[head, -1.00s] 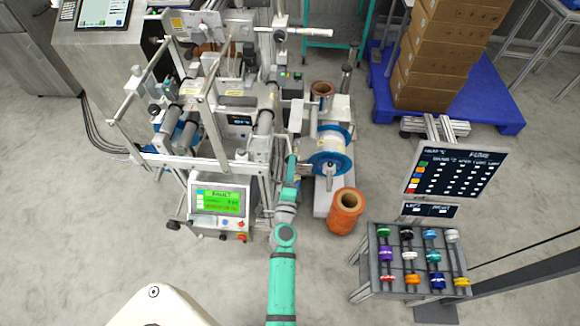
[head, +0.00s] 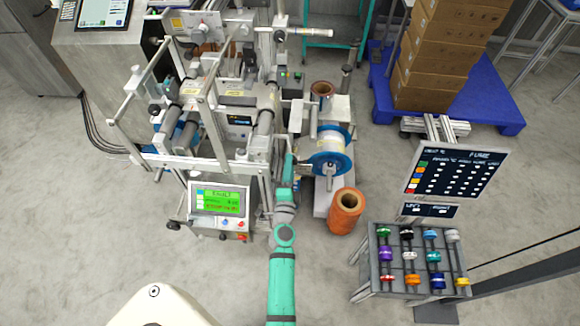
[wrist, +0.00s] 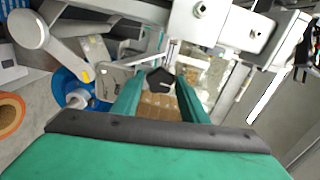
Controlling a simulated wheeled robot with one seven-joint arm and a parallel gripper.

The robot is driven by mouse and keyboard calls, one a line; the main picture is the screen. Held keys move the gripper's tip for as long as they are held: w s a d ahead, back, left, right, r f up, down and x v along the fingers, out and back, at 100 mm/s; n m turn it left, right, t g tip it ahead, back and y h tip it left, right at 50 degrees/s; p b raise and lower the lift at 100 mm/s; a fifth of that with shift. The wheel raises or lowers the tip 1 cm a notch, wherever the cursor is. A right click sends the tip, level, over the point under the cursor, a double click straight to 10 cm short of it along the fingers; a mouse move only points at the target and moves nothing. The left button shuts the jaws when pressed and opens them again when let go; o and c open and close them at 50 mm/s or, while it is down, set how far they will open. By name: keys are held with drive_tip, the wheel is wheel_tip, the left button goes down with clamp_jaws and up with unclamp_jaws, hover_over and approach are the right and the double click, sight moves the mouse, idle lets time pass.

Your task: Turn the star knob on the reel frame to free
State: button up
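The black star knob (wrist: 160,79) shows in the wrist view, between and just at the tips of my gripper's two green fingers. My gripper (wrist: 158,88) is open, with a visible gap between each finger and the knob. I cannot tell how deep the knob sits between the fingers. In the head view my green arm reaches up to the reel frame, left of the white reel with blue flanges (head: 330,160). The knob and fingertips cannot be made out there. The blue-flanged reel also shows at the left of the wrist view (wrist: 72,90).
An orange roll (head: 346,212) stands on the floor right of my arm. The machine with its green-lit screen (head: 218,200) is close on the left. A rack of coloured spools (head: 372,262) stands at the right. Metal bars and blocks (wrist: 225,25) lie close beyond the fingers.

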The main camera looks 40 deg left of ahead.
drive_tip(key=shift+o, duration=0.9)
drive_tip(key=shift+d, duration=0.1)
drive_tip(key=v, duration=1)
drive_tip(key=shift+s, duration=0.3)
drive_tip(key=shift+d, duration=0.15)
